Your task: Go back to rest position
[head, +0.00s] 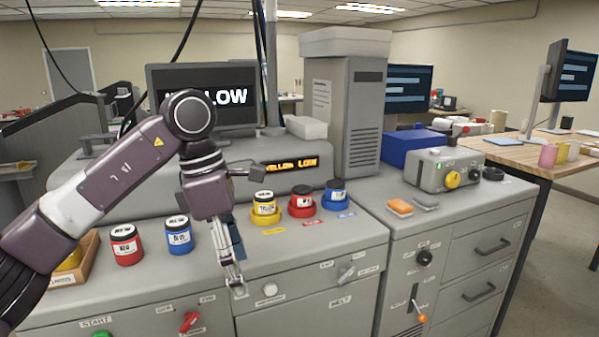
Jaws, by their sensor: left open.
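My left arm comes in from the left and bends down at the middle of the counter. My left gripper (236,284) points down, open and empty, at the counter's front edge, right of a loose blue jar (179,236). A loose red jar (126,245) stands left of that. Behind and right of the gripper, a yellow jar (264,202), a red jar (302,198) and a blue jar (336,191) stand in matching coloured holders. The machine's amber display (290,164) reads "YELLOW LOW". My right gripper is out of view.
A cardboard box (88,272) with a yellow item stands at left, partly behind my arm. A monitor (240,97) is partly hidden by my arm. A grey column (345,115), blue bin (412,147) and control box (443,170) stand right. A wooden table (535,152) is farther right.

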